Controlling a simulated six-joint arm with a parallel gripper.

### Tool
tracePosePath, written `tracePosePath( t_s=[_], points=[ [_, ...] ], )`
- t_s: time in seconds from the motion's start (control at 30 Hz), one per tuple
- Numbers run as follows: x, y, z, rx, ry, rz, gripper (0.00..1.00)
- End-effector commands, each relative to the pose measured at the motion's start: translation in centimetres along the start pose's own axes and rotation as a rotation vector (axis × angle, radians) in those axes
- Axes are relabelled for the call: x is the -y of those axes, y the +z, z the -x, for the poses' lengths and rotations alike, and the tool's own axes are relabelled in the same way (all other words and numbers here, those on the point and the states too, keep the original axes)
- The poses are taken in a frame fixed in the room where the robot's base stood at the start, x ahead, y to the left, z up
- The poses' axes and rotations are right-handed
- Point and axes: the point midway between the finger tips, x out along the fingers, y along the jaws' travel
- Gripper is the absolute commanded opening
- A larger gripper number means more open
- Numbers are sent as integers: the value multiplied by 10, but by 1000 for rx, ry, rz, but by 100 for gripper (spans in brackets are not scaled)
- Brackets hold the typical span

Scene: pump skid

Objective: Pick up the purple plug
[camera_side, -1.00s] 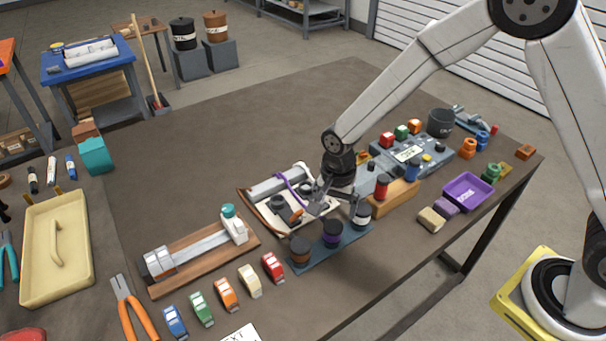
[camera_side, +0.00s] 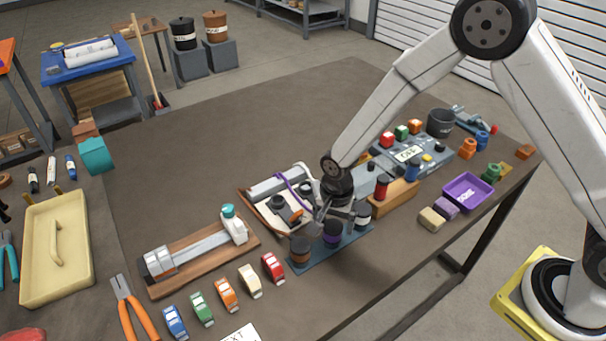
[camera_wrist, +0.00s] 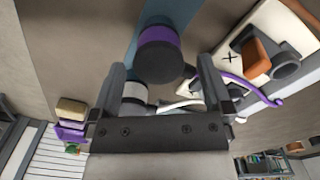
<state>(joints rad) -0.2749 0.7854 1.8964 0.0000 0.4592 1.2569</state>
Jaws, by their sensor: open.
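The purple plug (camera_side: 333,234), a dark cylinder with a purple band, stands on a blue-grey strip (camera_side: 312,259) between a brown-banded plug (camera_side: 300,250) and a white-banded plug (camera_side: 363,217). My gripper (camera_side: 335,213) is open and close above the purple plug, partly covering it in the side view. In the wrist view the purple plug (camera_wrist: 159,53) shows its dark round top between the open fingers of my gripper (camera_wrist: 160,66). I cannot tell whether the fingers touch it. The white-banded plug (camera_wrist: 133,91) lies partly behind the left finger there.
A white pump board with a purple cable (camera_side: 292,187) sits just behind the plugs. A wooden block with red and blue-topped parts (camera_side: 392,197) and a purple bin (camera_side: 468,190) stand to the right. Several coloured clips lie in front left, near a wooden-based rail (camera_side: 190,252).

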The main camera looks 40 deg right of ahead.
Motion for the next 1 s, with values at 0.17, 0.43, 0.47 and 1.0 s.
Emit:
tracePosePath(
  t_s=[0.17, 0.43, 0.47, 1.0],
  points=[
    [0, 0, -17, 0, 0, 0, 100],
    [0, 0, -24, -1, -2, 0, 100],
    [0, 0, -24, -1, -2, 0, 100],
    [0, 0, -24, -1, -2, 0, 43]
  ],
)
